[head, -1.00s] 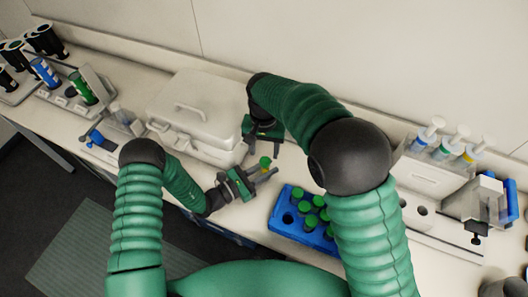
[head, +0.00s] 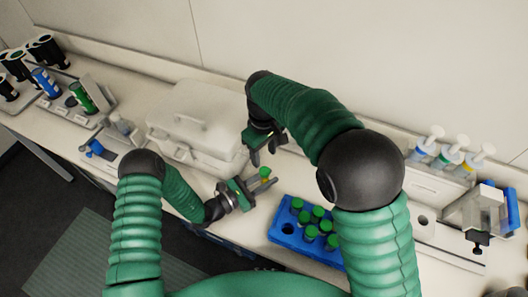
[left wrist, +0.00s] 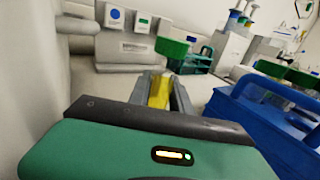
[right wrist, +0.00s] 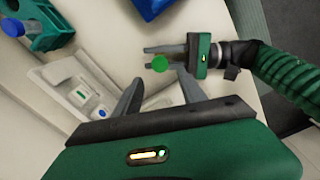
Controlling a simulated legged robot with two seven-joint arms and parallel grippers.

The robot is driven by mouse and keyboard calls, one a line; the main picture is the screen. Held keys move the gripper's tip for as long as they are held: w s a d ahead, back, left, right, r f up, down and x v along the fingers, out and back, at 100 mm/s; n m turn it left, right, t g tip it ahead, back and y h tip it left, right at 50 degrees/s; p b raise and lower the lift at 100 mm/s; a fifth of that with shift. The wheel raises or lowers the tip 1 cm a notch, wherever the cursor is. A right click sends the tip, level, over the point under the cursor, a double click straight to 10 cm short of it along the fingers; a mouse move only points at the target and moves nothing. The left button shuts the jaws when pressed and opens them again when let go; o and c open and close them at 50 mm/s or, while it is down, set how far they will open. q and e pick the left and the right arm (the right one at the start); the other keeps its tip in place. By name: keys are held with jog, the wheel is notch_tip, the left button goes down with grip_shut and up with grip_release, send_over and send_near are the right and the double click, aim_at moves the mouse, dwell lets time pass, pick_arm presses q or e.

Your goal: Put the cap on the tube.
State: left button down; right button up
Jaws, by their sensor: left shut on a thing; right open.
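My left gripper (head: 263,182) is shut on a tube with yellow contents (left wrist: 158,90). A green cap (left wrist: 172,47) sits at the tube's top end; in the head view it shows as a small green spot (head: 265,171). The right wrist view shows the cap (right wrist: 159,63) from above, beside the left fingertips. Whether it is fully seated I cannot tell. My right gripper (head: 268,152) is open and empty, a little behind and above the cap; its fingers (right wrist: 159,80) are apart and clear of it.
A blue rack (head: 283,239) with several green-capped tubes stands right of the left gripper. A pale case (head: 200,118) stands behind on the left. Holders with bottles (head: 84,97) are at far left, and pipette-like tools (head: 455,148) at the right. Bench between case and rack is clear.

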aim_at(264, 170)
notch_tip(264, 170, down, 8)
dwell(0.5)
grip_shut()
dwell(0.3)
jog(key=shift+m, duration=1)
jog(key=shift+o, duration=0.7)
grip_release()
